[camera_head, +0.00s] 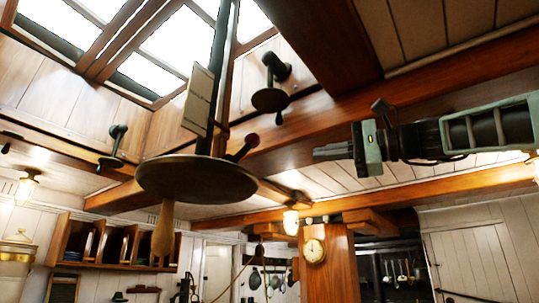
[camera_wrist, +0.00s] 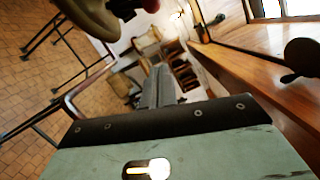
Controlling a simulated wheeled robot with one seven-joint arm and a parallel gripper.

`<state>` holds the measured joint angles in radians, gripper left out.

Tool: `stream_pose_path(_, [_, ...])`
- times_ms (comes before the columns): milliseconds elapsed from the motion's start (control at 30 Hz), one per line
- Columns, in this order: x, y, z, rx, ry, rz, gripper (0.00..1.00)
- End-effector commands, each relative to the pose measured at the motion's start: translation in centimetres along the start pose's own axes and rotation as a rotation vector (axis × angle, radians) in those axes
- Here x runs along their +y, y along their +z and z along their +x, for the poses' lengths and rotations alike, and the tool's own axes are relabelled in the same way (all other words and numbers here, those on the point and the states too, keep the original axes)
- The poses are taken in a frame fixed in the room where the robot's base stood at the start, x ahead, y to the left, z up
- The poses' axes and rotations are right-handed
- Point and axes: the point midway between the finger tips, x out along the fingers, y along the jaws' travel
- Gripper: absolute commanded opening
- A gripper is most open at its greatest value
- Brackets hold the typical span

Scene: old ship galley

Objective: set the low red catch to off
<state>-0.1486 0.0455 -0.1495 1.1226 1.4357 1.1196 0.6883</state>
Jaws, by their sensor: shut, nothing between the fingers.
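A dark round plate (camera_head: 197,180) hangs on a dark post, with a wooden handle (camera_head: 163,232) below it. A short lever with a reddish knob (camera_head: 252,138) rises from the plate's right side; it may be the low red catch, but I cannot tell its setting. A second dark lever on a round base (camera_head: 270,99) sits higher on the beam, its knob pointing down. My gripper (camera_head: 318,153) is shut and empty, pointing left, to the right of the plate and apart from it. In the wrist view its fingers (camera_wrist: 158,88) are together, with a dark rounded part (camera_wrist: 92,18) at the top.
Another dark lever (camera_head: 114,143) is on the left beam. A wooden beam (camera_head: 430,85) runs above my arm. A dark knob (camera_wrist: 304,56) is at right in the wrist view.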

Motion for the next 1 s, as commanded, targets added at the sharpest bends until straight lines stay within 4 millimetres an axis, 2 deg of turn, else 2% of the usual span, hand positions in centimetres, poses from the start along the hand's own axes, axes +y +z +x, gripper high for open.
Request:
stream_pose_path(167, [-0.3,0.1,1.5,-0.007,-0.002,0.015,0.00])
stream_pose_path(600, [-0.4,0.3,10.3,-0.007,0.001,0.012,0.00])
stream_pose_path(700, [-0.4,2.1,10.4,-0.007,-0.002,0.010,0.00])
stream_pose_path(800, [-0.3,3.1,10.6,-0.006,-0.002,0.010,0.00])
stream_pose_path(1000, [-0.2,4.0,10.8,-0.004,-0.002,0.009,0.00])
